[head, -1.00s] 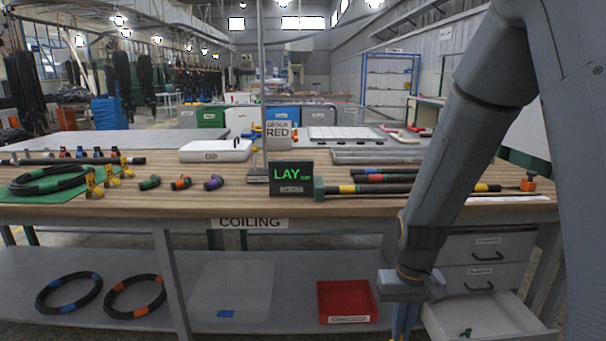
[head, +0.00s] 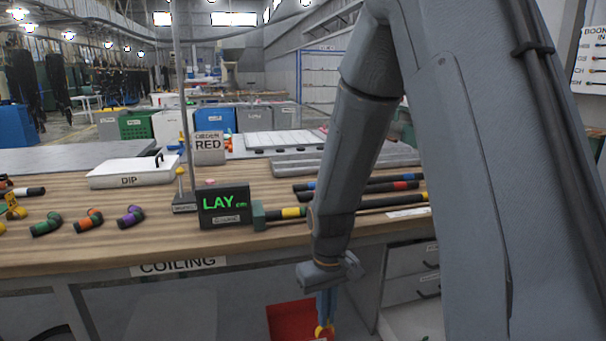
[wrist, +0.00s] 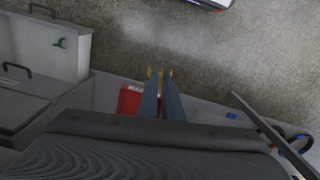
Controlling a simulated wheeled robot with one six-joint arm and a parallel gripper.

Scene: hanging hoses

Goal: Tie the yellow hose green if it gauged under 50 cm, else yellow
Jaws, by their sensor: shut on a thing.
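The yellow-banded hose (head: 292,212) lies on the bench, its left end at a green block beside the gauge display (head: 224,206). The display reads "LAY" in green and shows no number I can read. My gripper (head: 325,318) hangs pointing down in front of the bench, below its top and away from the hose. In the wrist view, my gripper (wrist: 161,80) is shut on a small yellow thing (wrist: 151,72) at its fingertips, possibly a tie; its shape is unclear. My arm hides part of the hoses.
A red bin (head: 290,318) is on the lower shelf behind my gripper. Blue- and red-banded hoses (head: 350,184) lie behind the yellow-banded one. Coloured elbows (head: 88,220) are at left.

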